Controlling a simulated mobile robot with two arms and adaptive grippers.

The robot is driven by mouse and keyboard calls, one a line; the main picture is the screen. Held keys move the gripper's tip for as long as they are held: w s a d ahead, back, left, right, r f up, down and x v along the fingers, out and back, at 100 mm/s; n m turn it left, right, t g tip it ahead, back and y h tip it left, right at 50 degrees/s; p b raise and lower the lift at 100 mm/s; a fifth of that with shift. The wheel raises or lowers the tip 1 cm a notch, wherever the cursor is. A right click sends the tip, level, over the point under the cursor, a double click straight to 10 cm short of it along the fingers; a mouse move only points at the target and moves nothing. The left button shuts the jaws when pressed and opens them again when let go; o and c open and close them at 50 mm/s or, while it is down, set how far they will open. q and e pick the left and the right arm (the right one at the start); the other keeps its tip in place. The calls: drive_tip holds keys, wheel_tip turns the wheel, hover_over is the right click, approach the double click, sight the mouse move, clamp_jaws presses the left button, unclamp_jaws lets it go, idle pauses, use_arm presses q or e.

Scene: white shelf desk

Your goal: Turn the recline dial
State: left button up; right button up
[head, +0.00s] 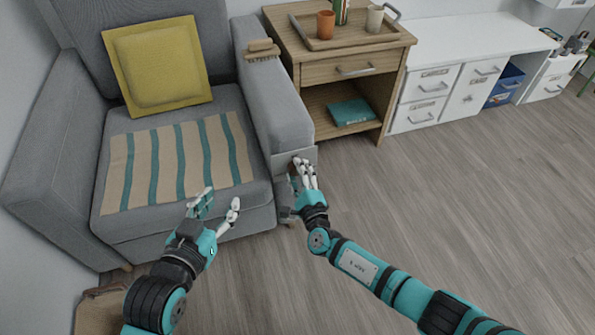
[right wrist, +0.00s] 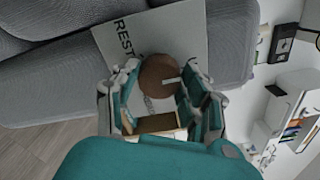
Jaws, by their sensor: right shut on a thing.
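The recline dial (right wrist: 160,76) is a round brown knob with a white mark, seen in the right wrist view on a grey plate (right wrist: 193,32) lettered "REST"; other lettering is hidden. The plate (head: 306,154) is on the front of the armchair's (head: 281,109) right arm. My right gripper (head: 304,164) is at the plate, its fingers (right wrist: 165,97) on both sides of the dial and shut on it. In the head view the fingers largely hide the dial. My left gripper (head: 222,203) is open and empty, in front of the seat, with fingers spread.
A striped throw (head: 170,165) and a yellow cushion (head: 160,62) lie on the armchair. A remote-like brown item (head: 262,48) rests on its arm. A wooden side table (head: 342,52) with a tray stands to the right. The floor (head: 450,200) at right is clear.

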drive_tip(key=shift+d+f, duration=0.1)
idle(0.4)
drive_tip(key=o, duration=1.2)
drive_tip(key=shift+s, duration=0.1)
drive_tip(key=v, duration=1.1)
drive_tip(key=shift+s+d, duration=0.15)
drive_tip(key=shift+s, duration=0.2)
